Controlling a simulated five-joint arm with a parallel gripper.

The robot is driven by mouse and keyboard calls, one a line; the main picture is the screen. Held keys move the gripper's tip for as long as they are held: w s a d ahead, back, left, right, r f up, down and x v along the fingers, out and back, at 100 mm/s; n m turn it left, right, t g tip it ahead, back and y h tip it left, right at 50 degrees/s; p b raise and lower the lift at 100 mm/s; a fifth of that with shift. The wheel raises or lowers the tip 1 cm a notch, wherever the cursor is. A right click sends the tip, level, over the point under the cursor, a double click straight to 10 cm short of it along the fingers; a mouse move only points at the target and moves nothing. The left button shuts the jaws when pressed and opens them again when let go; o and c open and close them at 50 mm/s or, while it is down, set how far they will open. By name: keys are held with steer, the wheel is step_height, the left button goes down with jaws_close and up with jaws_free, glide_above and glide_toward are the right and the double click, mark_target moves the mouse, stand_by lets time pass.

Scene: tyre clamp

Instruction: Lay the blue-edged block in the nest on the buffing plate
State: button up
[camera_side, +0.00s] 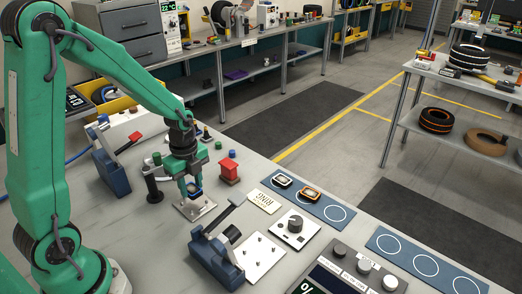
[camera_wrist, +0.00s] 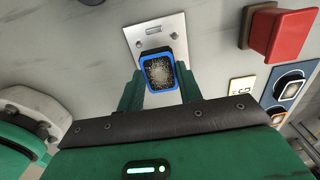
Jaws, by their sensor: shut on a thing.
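My gripper (camera_side: 194,191) points down at the buffing plate (camera_side: 206,211) in the side view. The blue-edged block (camera_wrist: 160,72) sits between its fingers in the wrist view, with a speckled grey face and a dark frame inside the blue edge. My gripper (camera_wrist: 160,80) is shut on it. The pale metal plate (camera_wrist: 147,28) shows behind the block, with a small slot near its far end. The nest is not clearly seen; the block and fingers cover part of the plate. I cannot tell whether the block touches the plate.
A red block-shaped fixture (camera_side: 229,169) stands close to the right of my gripper. A blue toggle clamp (camera_side: 112,170) stands to the left, another (camera_side: 215,257) in front.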

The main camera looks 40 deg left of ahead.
mark_target(191, 188)
steer(key=shift+a+f, duration=0.1)
steer(key=shift+a, duration=0.05)
steer(key=shift+f, duration=2)
steer(key=shift+f, duration=0.1)
steer(key=o, duration=1)
step_height(191, 188, up, 12)
steer(key=shift+r, duration=0.15)
